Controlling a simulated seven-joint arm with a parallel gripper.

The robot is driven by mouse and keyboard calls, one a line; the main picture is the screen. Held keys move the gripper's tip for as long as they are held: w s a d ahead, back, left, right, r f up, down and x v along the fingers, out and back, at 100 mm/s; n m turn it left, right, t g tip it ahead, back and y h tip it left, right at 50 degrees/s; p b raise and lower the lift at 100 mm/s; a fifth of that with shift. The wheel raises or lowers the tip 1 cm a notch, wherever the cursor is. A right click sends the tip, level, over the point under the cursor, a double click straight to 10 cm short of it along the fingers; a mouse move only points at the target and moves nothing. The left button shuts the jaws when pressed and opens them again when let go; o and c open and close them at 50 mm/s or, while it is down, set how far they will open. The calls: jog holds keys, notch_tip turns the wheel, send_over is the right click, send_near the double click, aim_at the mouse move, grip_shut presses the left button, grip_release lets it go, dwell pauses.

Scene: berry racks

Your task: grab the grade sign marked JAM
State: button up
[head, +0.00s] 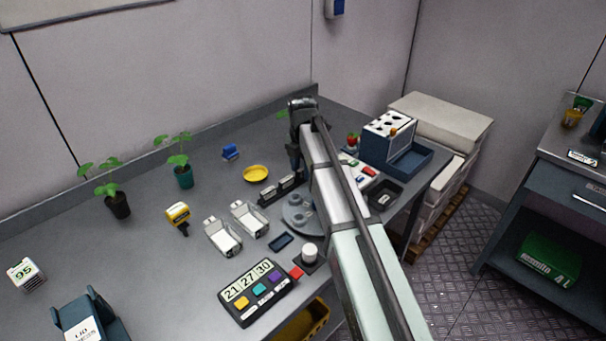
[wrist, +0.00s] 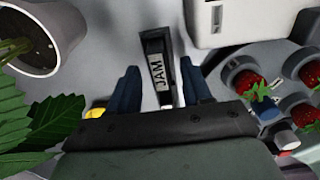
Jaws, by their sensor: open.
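The grade sign marked JAM (wrist: 158,72) shows in the wrist view as a dark upright piece with a pale label and black letters. It lies between the two dark fingers of my gripper (wrist: 160,90), which are open on either side of it. A gap shows between the sign and each finger. In the head view my gripper (head: 295,160) points down over the back middle of the bench, partly hidden by my arm. I cannot make out the JAM lettering in the head view.
Strawberries sit in a round grey holder (wrist: 300,58) right of my gripper in the wrist view. A potted plant (wrist: 45,40) with leaves is close on the left. A white object (wrist: 240,20) is at the top. In the head view, a yellow dish (head: 256,173) lies left of my gripper.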

jog(key=shift+c, duration=0.3)
grip_shut()
jog(key=shift+r, duration=0.1)
